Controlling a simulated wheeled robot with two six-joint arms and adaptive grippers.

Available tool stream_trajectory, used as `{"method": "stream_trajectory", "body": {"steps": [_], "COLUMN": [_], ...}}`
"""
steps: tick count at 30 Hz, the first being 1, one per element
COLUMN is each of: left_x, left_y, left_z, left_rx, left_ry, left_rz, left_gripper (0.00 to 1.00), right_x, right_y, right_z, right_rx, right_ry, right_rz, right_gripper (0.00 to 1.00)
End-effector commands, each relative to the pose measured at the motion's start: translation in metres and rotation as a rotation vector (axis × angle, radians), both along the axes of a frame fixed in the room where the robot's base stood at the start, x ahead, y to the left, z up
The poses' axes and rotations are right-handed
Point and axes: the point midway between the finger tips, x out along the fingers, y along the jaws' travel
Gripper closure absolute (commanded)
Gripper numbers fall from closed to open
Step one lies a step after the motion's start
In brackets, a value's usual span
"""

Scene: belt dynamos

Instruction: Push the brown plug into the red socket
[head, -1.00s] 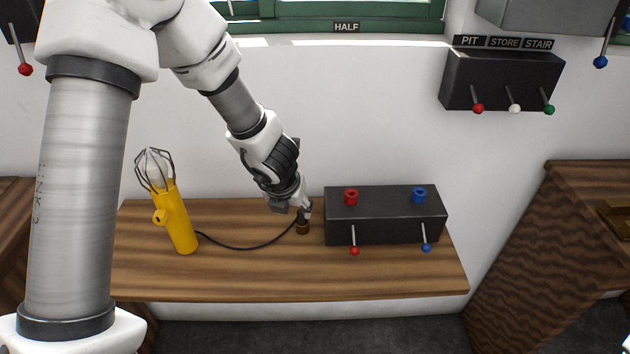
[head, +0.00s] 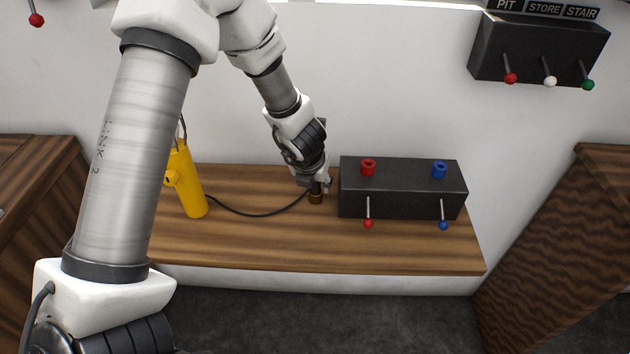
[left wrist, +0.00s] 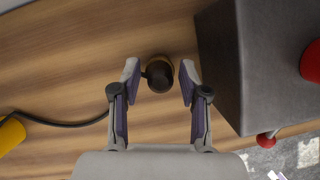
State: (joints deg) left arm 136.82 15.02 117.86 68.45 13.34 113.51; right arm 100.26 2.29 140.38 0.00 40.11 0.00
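The brown plug (head: 316,199) stands on the wooden bench just left of the dark socket box (head: 400,204); its cable runs left to the yellow lamp (head: 187,182). The red socket (head: 368,168) is a ring on the box's top, at the left. My left gripper (head: 320,182) is over the plug, pointing down. In the left wrist view, its fingers are open on either side of the plug (left wrist: 159,76), with a gap on each side. The red socket (left wrist: 312,62) shows at that view's right edge. My right gripper is out of view.
A blue socket (head: 439,170) is on the box's right end. A red-tipped lever (head: 368,222) and a blue-tipped lever (head: 443,224) stick out from its front. A switch box (head: 538,52) hangs on the wall. The bench front (head: 300,245) is clear.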

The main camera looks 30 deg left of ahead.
Motion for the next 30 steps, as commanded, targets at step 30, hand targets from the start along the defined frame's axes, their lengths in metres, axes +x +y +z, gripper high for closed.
{"method": "stream_trajectory", "body": {"steps": [30], "left_x": [0.0], "left_y": [0.0], "left_z": [0.046], "left_rx": [0.0], "left_ry": [0.0], "left_rz": [-0.001], "left_gripper": [1.0], "right_x": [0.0], "right_y": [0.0], "right_z": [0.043], "right_rx": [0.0], "right_ry": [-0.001], "right_rz": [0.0], "right_gripper": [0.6]}}
